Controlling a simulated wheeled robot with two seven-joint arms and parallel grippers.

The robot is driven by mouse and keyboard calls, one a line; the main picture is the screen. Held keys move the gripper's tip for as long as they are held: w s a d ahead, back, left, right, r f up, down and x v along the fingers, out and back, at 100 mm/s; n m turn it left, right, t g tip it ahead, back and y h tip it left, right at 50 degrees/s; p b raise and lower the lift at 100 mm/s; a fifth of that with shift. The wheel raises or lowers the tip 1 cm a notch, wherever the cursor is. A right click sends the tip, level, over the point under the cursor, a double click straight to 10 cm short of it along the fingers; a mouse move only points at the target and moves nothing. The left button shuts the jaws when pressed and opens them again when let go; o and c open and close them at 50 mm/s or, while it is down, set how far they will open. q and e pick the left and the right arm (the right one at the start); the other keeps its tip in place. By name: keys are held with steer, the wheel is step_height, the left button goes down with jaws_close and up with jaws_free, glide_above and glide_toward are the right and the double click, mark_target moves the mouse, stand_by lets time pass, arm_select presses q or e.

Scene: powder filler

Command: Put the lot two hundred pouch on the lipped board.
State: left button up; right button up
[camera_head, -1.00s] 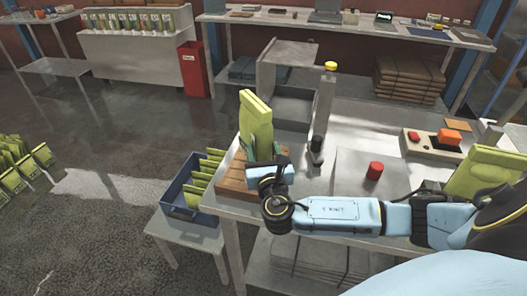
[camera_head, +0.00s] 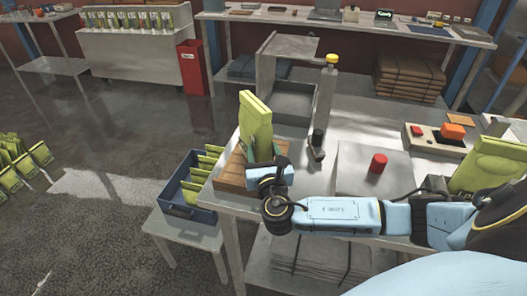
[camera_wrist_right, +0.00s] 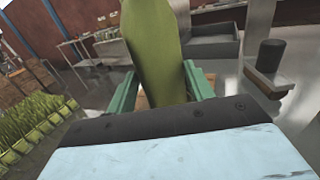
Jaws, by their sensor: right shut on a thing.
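A tall green pouch (camera_head: 256,118) stands nearly upright at the left end of the metal table, slightly tilted. My right gripper (camera_head: 263,153) is shut on its lower part, with green fingers on either side. In the right wrist view the pouch (camera_wrist_right: 153,45) rises between the fingers (camera_wrist_right: 162,88). The slatted wooden board (camera_head: 231,176) lies at the table's left edge, under and beside the pouch. Whether the pouch's bottom touches the board is hidden by the gripper. No lot number is readable. My left gripper is not in view.
A blue crate of green pouches (camera_head: 190,212) stands on a low stool left of the table. A metal frame with a yellow-topped post (camera_head: 326,100) stands behind the pouch. A red button (camera_head: 378,163) and another large green pouch (camera_head: 488,165) are to the right.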

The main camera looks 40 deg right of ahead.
steer(key=shift+f, duration=0.35)
steer(key=o, duration=1.6)
steer(key=shift+f, duration=0.1)
